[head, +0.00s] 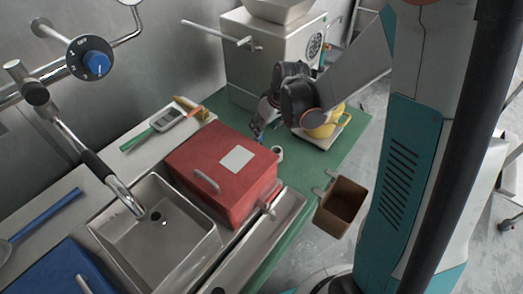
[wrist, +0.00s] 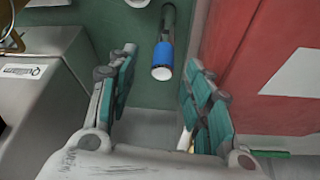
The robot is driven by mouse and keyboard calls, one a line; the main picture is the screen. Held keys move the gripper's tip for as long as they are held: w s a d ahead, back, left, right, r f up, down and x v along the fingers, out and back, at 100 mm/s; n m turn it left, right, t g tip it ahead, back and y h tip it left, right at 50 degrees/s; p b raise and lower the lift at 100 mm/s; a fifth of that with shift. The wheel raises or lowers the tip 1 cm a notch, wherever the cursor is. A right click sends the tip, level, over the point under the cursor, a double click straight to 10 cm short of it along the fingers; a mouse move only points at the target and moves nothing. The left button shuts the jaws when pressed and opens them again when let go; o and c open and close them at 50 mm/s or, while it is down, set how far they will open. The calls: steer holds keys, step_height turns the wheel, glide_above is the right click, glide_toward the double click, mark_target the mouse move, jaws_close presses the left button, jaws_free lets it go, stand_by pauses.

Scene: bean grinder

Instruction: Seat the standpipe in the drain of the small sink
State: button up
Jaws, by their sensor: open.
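The small steel sink (head: 203,250) is at the lower left of the head view, with a dark round drain (head: 156,215) in its floor. My gripper (head: 262,127) is over the green counter between the red box and the steel machine, well away from the sink. In the wrist view my gripper (wrist: 160,82) is open, with nothing held. A blue and dark cylinder (wrist: 163,58) with a pale end shows between and beyond the fingers, apart from them. I cannot tell for certain whether it is the standpipe.
The red box (head: 225,170) stands between my gripper and the sink. The steel machine (head: 265,55) is behind, and a yellow cup (head: 320,130) is right of the gripper. A faucet (head: 115,185) overhangs the sink. A brown bin (head: 341,205) hangs at the counter edge.

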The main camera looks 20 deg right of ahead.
mark_target(256, 140)
steer(key=b+x, duration=0.1)
steer(key=x, duration=0.4)
steer(key=b+x, duration=0.2)
steer(key=x, duration=0.4)
steer(key=shift+a, duration=0.2)
steer(key=shift+r, duration=0.1)
steer(key=shift+s, duration=0.1)
steer(key=shift+c, duration=0.6)
jaws_close()
